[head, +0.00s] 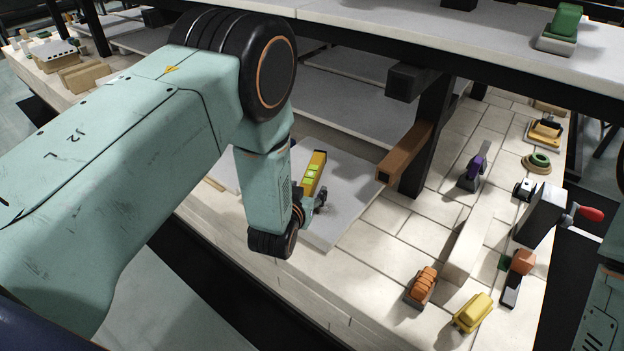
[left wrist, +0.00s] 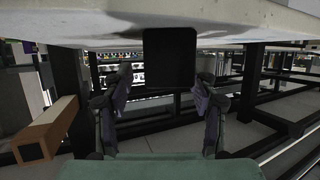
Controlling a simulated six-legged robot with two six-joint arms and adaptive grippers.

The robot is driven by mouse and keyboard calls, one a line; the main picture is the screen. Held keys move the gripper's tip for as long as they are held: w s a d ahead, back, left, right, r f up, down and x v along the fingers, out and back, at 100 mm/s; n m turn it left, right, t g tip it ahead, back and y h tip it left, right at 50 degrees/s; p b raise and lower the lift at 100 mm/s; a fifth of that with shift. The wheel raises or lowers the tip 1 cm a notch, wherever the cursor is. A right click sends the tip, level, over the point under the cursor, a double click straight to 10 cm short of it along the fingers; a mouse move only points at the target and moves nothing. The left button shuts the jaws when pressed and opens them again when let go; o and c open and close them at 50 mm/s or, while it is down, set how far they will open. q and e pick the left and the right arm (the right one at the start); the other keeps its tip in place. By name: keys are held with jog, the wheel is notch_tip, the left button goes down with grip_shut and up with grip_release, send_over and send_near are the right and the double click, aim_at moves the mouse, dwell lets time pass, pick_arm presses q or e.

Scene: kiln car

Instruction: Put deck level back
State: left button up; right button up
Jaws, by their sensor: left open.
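A yellow bar with bright green patches, which looks like the deck level (head: 314,172), shows beside my left wrist, over a grey slab on the kiln car. My wrist hides part of it. My left gripper (head: 319,200) is mostly hidden behind my wrist there, close by the bar. In the left wrist view its two dark fingers (left wrist: 160,100) stand wide apart. A dark square block (left wrist: 170,58) shows between and above them, under a pale shelf; I cannot tell what it is. The right gripper is out of view.
A brown square beam (head: 405,152) juts from a black post; it is also at left in the left wrist view (left wrist: 45,132). A pale upper shelf (head: 350,15) hangs overhead. Orange (head: 422,285), yellow (head: 472,312) and purple (head: 473,172) items stand on the tiles at right.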

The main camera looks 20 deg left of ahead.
aim_at(307, 183)
pick_arm(q)
jog(key=w, duration=0.2)
jog(key=w+a+f+b, duration=0.1)
jog(key=shift+w+a, duration=0.1)
jog(key=shift+w, duration=0.2)
jog(key=shift+b+x, duration=0.3)
jog(key=shift+x, duration=0.65)
jog(key=shift+c, duration=0.3)
jog(key=shift+r, duration=0.1)
jog(key=shift+c, duration=0.7)
jog(key=c, duration=0.4)
grip_shut()
